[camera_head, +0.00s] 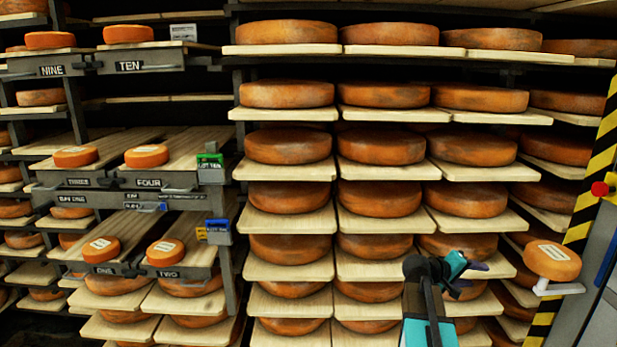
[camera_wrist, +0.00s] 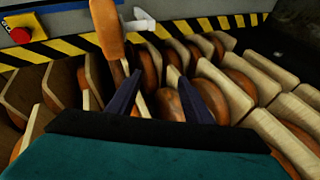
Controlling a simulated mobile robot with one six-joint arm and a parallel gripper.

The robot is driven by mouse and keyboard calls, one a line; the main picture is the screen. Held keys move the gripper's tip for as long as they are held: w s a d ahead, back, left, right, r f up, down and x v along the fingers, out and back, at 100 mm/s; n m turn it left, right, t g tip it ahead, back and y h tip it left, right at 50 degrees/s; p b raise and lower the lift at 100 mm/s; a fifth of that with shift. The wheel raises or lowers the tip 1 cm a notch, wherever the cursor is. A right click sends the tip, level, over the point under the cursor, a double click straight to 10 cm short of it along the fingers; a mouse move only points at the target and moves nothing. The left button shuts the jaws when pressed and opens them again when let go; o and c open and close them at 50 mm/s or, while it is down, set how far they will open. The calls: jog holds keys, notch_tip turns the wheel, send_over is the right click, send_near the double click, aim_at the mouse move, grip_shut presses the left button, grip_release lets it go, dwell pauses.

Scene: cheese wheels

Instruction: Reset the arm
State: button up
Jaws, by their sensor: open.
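My gripper (camera_head: 468,266) is in the lower right of the head view, in front of the shelves of cheese wheels. In the wrist view my gripper (camera_wrist: 158,95) shows two dark fingers spread apart with nothing between them. An orange cheese wheel with a white label (camera_head: 552,261) sits on a small white holder (camera_head: 558,288) at the right, apart from my gripper. The wrist view also shows this wheel (camera_wrist: 108,28) at the top, with the white holder (camera_wrist: 138,20) beside it.
Racks of large cheese wheels on wooden boards (camera_head: 289,223) fill the middle. Numbered shelves at left hold small labelled wheels (camera_head: 146,156). A yellow-black striped post (camera_head: 598,150) with a red button (camera_head: 600,188) stands at right. Green (camera_head: 210,160) and blue (camera_head: 217,230) tagged boxes hang at the left rack.

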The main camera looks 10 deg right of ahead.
jog(key=s+a+f+n+y, duration=0.1)
jog(key=s+a+f+y, duration=0.1)
jog(key=a+f, duration=0.85)
jog(key=s+a+f+n+g+y, duration=0.1)
jog(key=a+f+y, duration=0.1)
jog(key=a+f, duration=0.8)
jog(key=s+a+f+n+y, duration=0.2)
jog(key=a+f, duration=0.3)
jog(key=f, duration=1)
jog(key=s+a+f+g+y, duration=0.2)
jog(key=s+a+f, duration=0.3)
jog(key=s+a, duration=0.3)
jog(key=s+a+f+m+g+y, duration=0.1)
jog(key=s+a+f+g+y, duration=0.1)
jog(key=s+a+f, duration=0.3)
jog(key=s+a+f+m+g+y, duration=0.1)
jog(key=s+a+f, duration=0.4)
jog(key=s+a, duration=0.6)
jog(key=s+g+y, duration=0.1)
jog(key=s+y, duration=0.1)
jog(key=shift+s+a+y, duration=0.15)
jog(key=shift+s+y, duration=0.1)
jog(key=shift+y, duration=0.05)
jog(key=shift+f, duration=0.1)
